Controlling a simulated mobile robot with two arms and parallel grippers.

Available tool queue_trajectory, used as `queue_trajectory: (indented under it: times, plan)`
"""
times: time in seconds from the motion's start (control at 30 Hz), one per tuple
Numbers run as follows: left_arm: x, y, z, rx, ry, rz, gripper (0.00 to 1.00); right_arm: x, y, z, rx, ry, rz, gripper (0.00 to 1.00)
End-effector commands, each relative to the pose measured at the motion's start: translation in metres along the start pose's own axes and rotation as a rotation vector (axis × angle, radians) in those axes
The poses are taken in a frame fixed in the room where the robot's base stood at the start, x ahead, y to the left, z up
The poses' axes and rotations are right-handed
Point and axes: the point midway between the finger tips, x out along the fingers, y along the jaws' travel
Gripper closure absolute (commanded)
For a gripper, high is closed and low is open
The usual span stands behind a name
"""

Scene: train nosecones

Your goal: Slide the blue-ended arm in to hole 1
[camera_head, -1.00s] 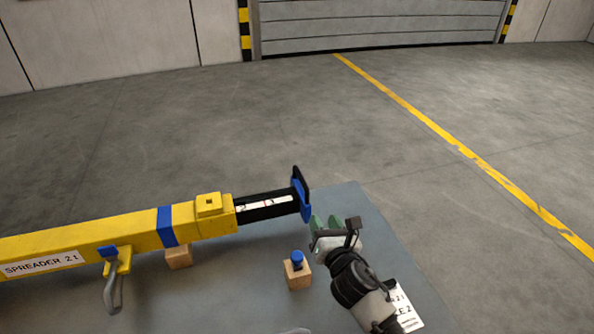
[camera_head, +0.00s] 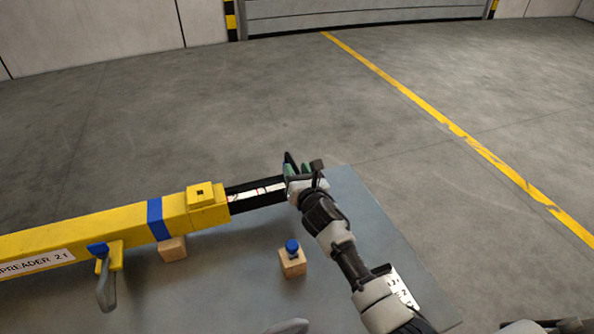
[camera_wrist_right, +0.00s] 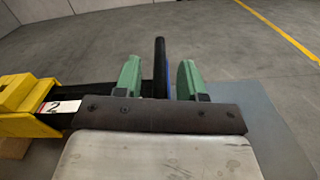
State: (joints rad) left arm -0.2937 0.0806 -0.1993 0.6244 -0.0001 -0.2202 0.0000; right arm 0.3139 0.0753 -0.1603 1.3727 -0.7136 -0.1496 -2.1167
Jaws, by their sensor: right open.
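The black sliding arm (camera_head: 258,194) sticks out of the right end of the yellow spreader beam (camera_head: 100,231). A white number strip lies along its top; a "2" on this strip (camera_wrist_right: 60,106) shows in the right wrist view. The arm's end plate (camera_wrist_right: 160,68), black with a blue face, stands upright between the green fingers of my right gripper (camera_wrist_right: 159,80). Gaps show on both sides, so the fingers are open around it. In the head view my right gripper (camera_head: 303,170) hides most of the plate. A raised yellow block (camera_head: 207,203) on the beam has a small dark hole on top.
A blue-headed pin (camera_head: 292,246) stands in a wooden block (camera_head: 293,265) on the grey table (camera_head: 230,285), in front of the arm. Another wooden block (camera_head: 173,249) sits under the beam. A grey hooked handle (camera_head: 106,288) hangs from the beam's front.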

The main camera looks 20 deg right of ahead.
Motion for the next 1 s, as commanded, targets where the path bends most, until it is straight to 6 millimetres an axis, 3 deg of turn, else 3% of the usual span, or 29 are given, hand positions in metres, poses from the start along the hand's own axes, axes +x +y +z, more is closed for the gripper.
queue_trajectory:
  times: [0.27,0.57,0.83,1.0]
  plan:
    - [0.000,0.000,0.000,0.000,0.000,0.000,0.60,0.002,0.000,0.000,0.000,0.000,0.000,0.60]
    - [0.000,0.001,0.008,0.001,-0.012,0.002,0.60,0.002,0.000,0.000,0.001,0.000,0.001,1.00]
    - [0.003,0.002,0.009,0.001,-0.013,0.002,0.60,0.002,0.007,-0.003,0.003,0.001,0.003,1.00]
    - [0.018,0.002,0.010,0.001,-0.013,0.002,0.60,0.002,0.045,-0.014,0.009,0.002,0.006,1.00]
